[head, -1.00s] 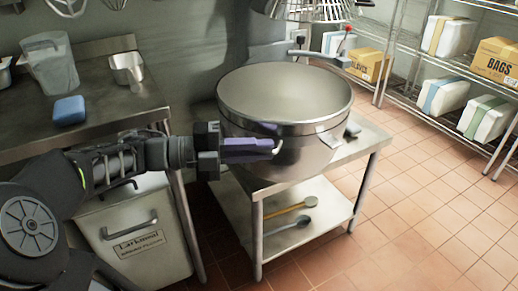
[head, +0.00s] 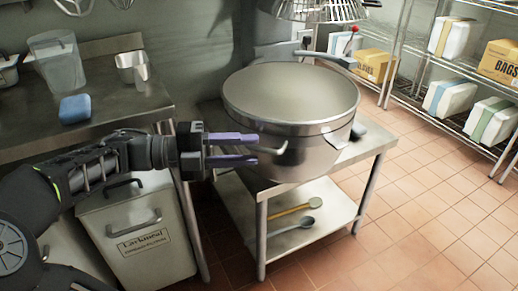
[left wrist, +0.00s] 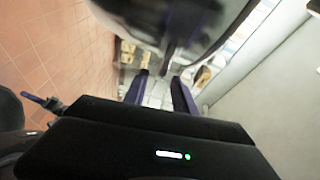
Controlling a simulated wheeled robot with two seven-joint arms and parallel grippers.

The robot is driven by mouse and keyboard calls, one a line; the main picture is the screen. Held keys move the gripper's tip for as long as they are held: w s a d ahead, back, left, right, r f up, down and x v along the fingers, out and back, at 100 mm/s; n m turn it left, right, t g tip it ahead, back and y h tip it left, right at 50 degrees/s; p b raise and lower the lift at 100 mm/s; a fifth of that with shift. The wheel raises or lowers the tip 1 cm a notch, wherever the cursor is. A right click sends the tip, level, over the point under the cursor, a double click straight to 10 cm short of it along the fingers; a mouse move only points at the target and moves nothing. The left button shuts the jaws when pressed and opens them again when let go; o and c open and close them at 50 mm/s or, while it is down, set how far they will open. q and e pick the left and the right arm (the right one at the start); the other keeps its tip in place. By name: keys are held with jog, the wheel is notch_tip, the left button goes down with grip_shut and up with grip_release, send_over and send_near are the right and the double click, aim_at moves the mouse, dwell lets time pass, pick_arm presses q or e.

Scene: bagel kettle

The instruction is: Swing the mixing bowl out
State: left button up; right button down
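The steel mixing bowl (head: 292,92) is upright in the middle of the head view, over a low steel table. In the left wrist view the fingers (left wrist: 162,88) are apart, and the blurred bowl (left wrist: 170,18) fills the top.
A counter (head: 120,110) with a pitcher and blue sponge is at left, above a labelled bin (head: 150,245). Shelves (head: 440,70) stand at right. The tiled floor at right is clear.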

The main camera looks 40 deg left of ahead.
pick_arm(q)
jog(key=v, duration=0.2)
jog(key=shift+s+a+r, duration=0.15)
jog(key=shift+s+a, duration=0.05)
jog(key=shift+s, duration=0.05)
jog(key=shift+s+a, duration=0.35)
jog(key=shift+s, duration=0.05)
